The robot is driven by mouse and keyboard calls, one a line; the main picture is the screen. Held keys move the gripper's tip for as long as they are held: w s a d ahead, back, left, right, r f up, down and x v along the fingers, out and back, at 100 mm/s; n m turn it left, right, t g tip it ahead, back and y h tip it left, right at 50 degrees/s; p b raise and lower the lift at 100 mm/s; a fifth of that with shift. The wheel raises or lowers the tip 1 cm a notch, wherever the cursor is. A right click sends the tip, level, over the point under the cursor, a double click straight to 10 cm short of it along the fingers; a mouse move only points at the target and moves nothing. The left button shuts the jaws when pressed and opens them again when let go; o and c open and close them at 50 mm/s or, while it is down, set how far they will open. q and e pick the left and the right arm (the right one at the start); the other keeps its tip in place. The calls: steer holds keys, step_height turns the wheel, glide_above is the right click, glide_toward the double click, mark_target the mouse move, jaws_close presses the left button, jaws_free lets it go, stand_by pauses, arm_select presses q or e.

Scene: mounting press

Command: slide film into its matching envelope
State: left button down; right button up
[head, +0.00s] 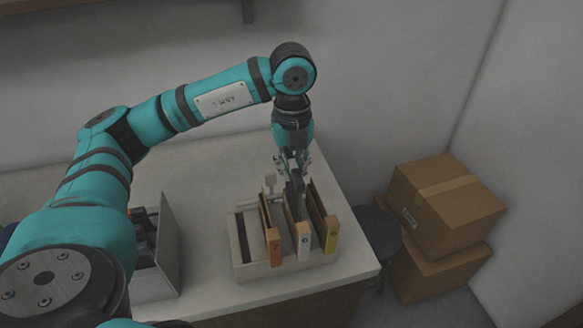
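My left gripper (294,163) points straight down over a beige rack (262,272) on the counter. Its fingers appear closed on a dark, thin film (295,193), seen nearly edge-on. The film hangs upright, with its lower end at the middle envelope, which has a white label (303,241). How far it is inside that envelope is hard to tell. The marks on the labels are too small to read surely. My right gripper is not in view.
The rack's left side has a dark slot (245,240). A grey bin (166,250) with dark items stands left of the rack on the white counter (205,185). Right of the counter are a dark round stool (380,232) and stacked cardboard boxes (445,205).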

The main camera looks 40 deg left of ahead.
mark_target(292, 190)
arm_select(q)
steer(key=shift+f+b, duration=2.7)
steer(key=shift+f, duration=0.55)
steer(key=c, duration=1.4)
jaws_free()
steer(key=shift+r, duration=0.15)
step_height(292, 190, up, 12)
steer(key=shift+f, duration=0.1)
